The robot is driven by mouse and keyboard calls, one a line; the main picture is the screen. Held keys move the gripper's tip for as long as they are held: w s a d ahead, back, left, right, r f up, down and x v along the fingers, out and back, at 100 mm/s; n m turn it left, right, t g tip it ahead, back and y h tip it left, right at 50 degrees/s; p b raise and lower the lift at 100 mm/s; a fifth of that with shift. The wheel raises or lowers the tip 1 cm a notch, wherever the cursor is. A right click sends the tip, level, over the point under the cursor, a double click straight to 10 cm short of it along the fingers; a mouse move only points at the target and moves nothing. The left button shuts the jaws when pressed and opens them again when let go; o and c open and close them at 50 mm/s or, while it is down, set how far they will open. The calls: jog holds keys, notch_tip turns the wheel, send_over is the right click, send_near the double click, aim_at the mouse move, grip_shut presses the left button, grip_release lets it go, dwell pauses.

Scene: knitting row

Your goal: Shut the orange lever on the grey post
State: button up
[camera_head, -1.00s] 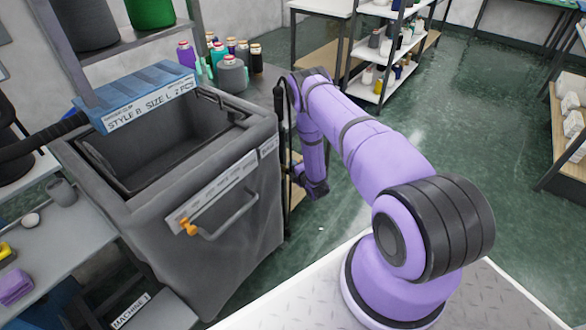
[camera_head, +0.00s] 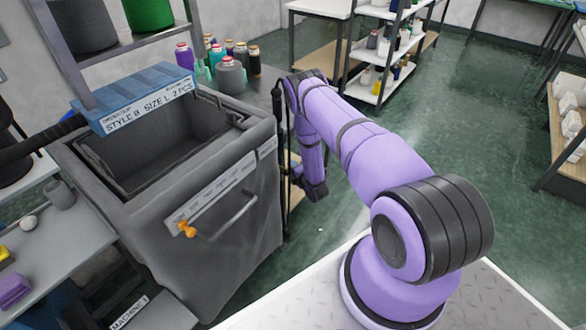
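My gripper (camera_head: 317,192) hangs low at the end of my bent purple arm, right of the bin and apart from the orange part. Its fingers are too small and dark to tell open from shut. Nothing shows held in it.
The open-topped bin stands between my arm and a grey table (camera_head: 60,250) at left. Yarn cones (camera_head: 230,76) stand on a surface behind it. A white shelf rack (camera_head: 372,93) is farther back. Green floor (camera_head: 465,130) is clear at right.

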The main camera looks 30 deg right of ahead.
jog(key=s+r, duration=0.1)
jog(key=s, duration=0.9)
jog(key=shift+s+a+r, duration=0.2)
jog(key=shift+a+r, duration=0.05)
jog(key=shift+r, duration=0.15)
